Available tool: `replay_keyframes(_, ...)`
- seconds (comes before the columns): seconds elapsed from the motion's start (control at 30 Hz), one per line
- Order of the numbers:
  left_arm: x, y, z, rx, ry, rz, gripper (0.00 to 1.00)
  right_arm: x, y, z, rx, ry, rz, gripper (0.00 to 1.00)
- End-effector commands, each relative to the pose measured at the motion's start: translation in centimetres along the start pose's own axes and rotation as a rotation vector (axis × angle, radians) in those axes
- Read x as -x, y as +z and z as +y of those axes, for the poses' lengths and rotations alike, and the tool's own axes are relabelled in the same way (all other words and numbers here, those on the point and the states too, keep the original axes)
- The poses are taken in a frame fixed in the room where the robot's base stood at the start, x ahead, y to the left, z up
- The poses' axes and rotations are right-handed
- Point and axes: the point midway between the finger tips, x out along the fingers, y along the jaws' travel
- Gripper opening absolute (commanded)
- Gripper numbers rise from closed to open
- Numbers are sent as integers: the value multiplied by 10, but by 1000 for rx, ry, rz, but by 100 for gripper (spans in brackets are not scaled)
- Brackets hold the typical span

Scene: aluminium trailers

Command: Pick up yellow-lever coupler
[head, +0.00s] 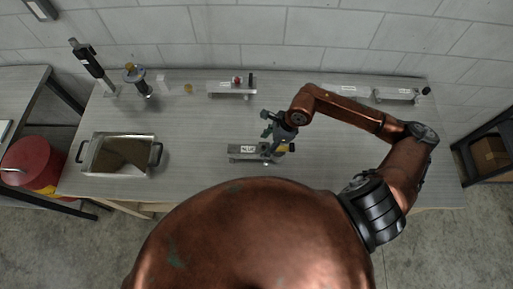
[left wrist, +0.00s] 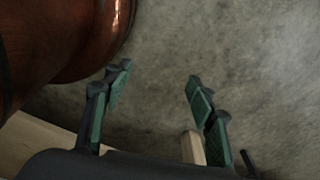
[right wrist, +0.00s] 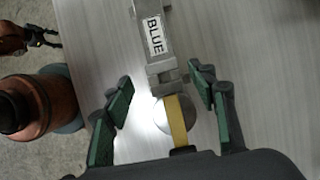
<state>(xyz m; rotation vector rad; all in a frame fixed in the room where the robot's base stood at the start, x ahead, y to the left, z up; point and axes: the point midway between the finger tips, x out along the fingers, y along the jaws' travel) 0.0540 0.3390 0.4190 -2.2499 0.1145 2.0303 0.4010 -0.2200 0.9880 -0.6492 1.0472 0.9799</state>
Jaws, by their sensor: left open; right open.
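The yellow-lever coupler (right wrist: 165,75) is a grey metal piece with a white tag reading "BLUE". In the right wrist view its yellow lever (right wrist: 178,120) and a round silver part lie between the fingers of my right gripper (right wrist: 160,75), which is open and not closed on it. In the head view the coupler (head: 242,151) lies near the front edge of the table, partly hidden by the right gripper (head: 268,124). My left gripper (left wrist: 157,75) is open and empty above the concrete floor, outside the head view.
The grey table (head: 200,130) holds a metal tray (head: 90,155) of brown material at left, a black-and-silver jack (head: 90,65), and two other couplers at the back, centre (head: 228,87) and right (head: 395,94). A red can (head: 32,160) stands at far left.

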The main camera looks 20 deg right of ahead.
Motion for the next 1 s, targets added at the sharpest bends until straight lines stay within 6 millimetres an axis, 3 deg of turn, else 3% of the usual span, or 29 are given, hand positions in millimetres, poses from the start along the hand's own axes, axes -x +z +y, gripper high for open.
replay_keyframes(0.33, -13, 18, 1, 3, 1, -22, 52, -17, -4, 0, 8, 3, 4, 52)
replay_keyframes(1.0, 2, 6, 0, 1, -1, -8, 52, -90, -7, -4, 3, 1, 3, 52)
